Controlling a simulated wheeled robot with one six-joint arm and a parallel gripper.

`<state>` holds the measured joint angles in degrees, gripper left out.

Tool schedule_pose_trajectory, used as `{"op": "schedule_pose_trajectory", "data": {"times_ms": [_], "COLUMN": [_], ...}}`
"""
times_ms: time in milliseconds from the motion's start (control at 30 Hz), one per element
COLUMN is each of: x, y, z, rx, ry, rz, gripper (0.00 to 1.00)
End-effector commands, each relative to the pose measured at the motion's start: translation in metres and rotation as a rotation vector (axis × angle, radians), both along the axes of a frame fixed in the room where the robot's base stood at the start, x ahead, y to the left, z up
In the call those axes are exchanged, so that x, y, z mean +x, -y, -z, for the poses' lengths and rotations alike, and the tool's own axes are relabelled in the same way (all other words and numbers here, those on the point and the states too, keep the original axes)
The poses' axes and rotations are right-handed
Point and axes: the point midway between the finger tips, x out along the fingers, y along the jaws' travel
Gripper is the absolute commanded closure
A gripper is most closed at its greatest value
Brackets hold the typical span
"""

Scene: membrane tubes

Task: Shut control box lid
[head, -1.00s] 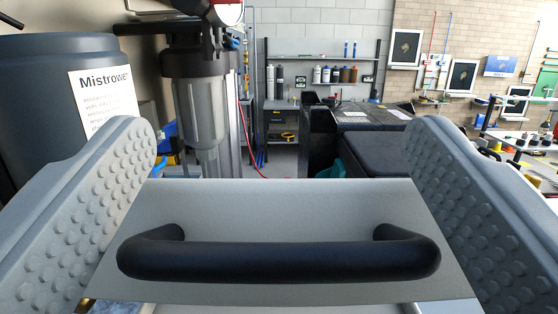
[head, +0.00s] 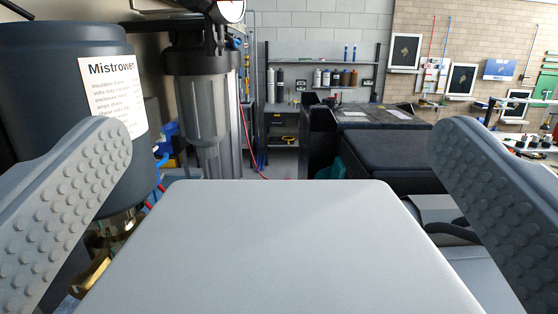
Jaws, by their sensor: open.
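A flat, light grey panel (head: 275,245) of the control box fills the lower middle of the head view. Its far corners are rounded and its surface is plain. I cannot tell whether it is the lid or the box top, and no handle shows now. My gripper (head: 283,135) is open, with one studded grey finger on each side of the panel. Nothing is held between the fingers. The lid's hinge and the box's front are not in view.
A dark tank (head: 70,105) with a white label stands close at left, beside a hanging filter housing (head: 197,110). Brass fittings (head: 95,272) lie below the left finger. Dark cabinets (head: 395,150) stand at right. Shelves (head: 320,90) with bottles are far back.

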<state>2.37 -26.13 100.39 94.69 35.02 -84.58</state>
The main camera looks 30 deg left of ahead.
Motion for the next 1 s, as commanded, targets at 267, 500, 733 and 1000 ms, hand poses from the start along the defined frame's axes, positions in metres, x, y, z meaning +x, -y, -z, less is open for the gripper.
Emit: {"op": "schedule_pose_trajectory", "data": {"times_ms": [267, 500, 733, 1000], "x": [0.000, -0.003, -0.023, -0.049], "y": [0.000, 0.003, 0.016, 0.034], "z": [0.000, 0.001, 0.008, 0.017], "rx": [0.000, 0.000, -0.001, -0.001], "ry": [0.000, 0.000, 0.001, 0.001], "rz": [0.000, 0.001, 0.003, 0.003], "gripper": [0.00, 0.00, 0.00, 0.00]}}
